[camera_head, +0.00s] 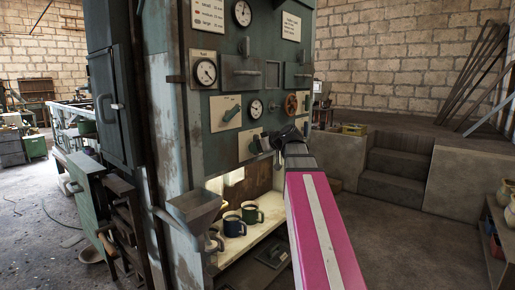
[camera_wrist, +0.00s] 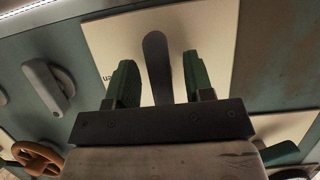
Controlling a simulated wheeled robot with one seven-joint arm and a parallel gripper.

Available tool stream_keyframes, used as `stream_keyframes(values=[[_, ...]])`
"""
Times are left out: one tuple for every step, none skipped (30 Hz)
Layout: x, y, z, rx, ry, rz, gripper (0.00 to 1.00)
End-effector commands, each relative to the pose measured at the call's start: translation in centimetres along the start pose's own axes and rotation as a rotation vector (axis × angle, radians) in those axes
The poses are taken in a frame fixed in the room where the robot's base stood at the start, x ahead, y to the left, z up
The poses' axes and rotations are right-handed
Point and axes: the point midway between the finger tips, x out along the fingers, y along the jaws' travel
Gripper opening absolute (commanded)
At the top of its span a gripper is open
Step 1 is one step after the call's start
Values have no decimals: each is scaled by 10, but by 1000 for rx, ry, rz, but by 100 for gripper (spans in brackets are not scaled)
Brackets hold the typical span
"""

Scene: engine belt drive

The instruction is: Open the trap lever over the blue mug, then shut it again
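A dark lever (camera_wrist: 157,65) on a cream plate (camera_wrist: 100,38) stands between my gripper's two green fingers (camera_wrist: 160,80) in the wrist view. Gaps show on both sides of it, so my gripper is open around it and not closed on it. In the head view my gripper (camera_head: 264,143) is at the lower plate (camera_head: 245,150) of the panel and partly hides its lever. The blue mug (camera_head: 234,226) stands upright on the lit shelf below, with a green mug (camera_head: 252,213) to its right and a grey one (camera_head: 213,242) to its left.
Another lever (camera_head: 231,113) sits on a plate up and left; an orange handwheel (camera_head: 291,104) and a gauge (camera_head: 255,107) are above. A metal hopper (camera_head: 196,206) juts out at the left of the shelf. Concrete steps (camera_head: 392,178) and clear floor lie to the right.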

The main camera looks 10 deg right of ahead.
Motion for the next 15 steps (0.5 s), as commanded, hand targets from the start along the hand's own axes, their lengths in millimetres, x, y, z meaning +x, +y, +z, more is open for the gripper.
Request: stream_keyframes(values=[[0,0,0,0,0,0,47],[0,0,0,0,0,0,47],[0,0,0,1,1,0,47],[0,0,0,1,1,-1,47],[0,0,0,1,1,-1,47],[0,0,0,1,1,-1,47],[0,0,0,1,1,-1,47],[-1,0,0,1,1,0,47],[-3,0,0,1,1,0,47],[-5,0,0,1,1,0,47],[-8,0,0,1,1,0,47],[-13,0,0,1,1,0,47],[-17,-1,0,1,2,1,47],[-22,-1,0,1,2,1,47],[-29,-1,0,1,2,2,47]])
